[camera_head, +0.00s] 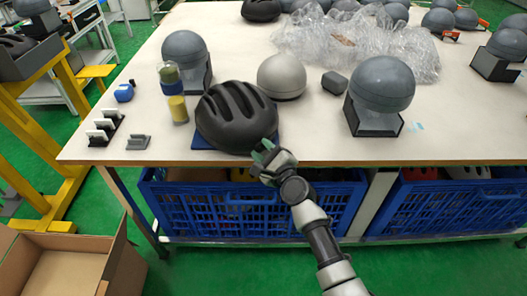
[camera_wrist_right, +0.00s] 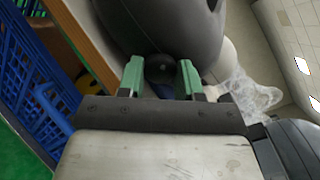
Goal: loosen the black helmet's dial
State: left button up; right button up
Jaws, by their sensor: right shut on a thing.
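The black helmet (camera_head: 236,117) lies near the front edge of the table on a blue mat (camera_head: 205,144). It is a dark vented shell. Its rear fills the upper part of the right wrist view (camera_wrist_right: 165,25). The dial (camera_wrist_right: 160,69) is a small round black knob at the helmet's rear, between the green fingertips of my right gripper (camera_wrist_right: 160,80). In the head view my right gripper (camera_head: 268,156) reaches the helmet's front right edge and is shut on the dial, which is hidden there. My left gripper is not in view.
A grey headform on a stand (camera_head: 379,95) is right of the helmet, and another (camera_head: 187,60) is behind left. A pale dome (camera_head: 281,77) and dark block (camera_head: 334,83) stand behind. Blue crates (camera_head: 255,207) sit below the table edge. Plastic wrap (camera_head: 350,40) lies farther back.

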jog(key=n, duration=0.3)
jog(key=shift+n, duration=0.4)
jog(key=n, duration=0.3)
jog(key=shift+n, duration=0.3)
jog(key=n, duration=0.3)
jog(key=shift+n, duration=0.4)
jog(key=n, duration=0.3)
jog(key=shift+n, duration=0.3)
jog(key=n, duration=0.3)
jog(key=shift+p, duration=0.4)
jog(key=n+p, duration=0.1)
jog(key=n, duration=0.6)
jog(key=shift+n+p, duration=0.3)
jog(key=shift+n, duration=1.5)
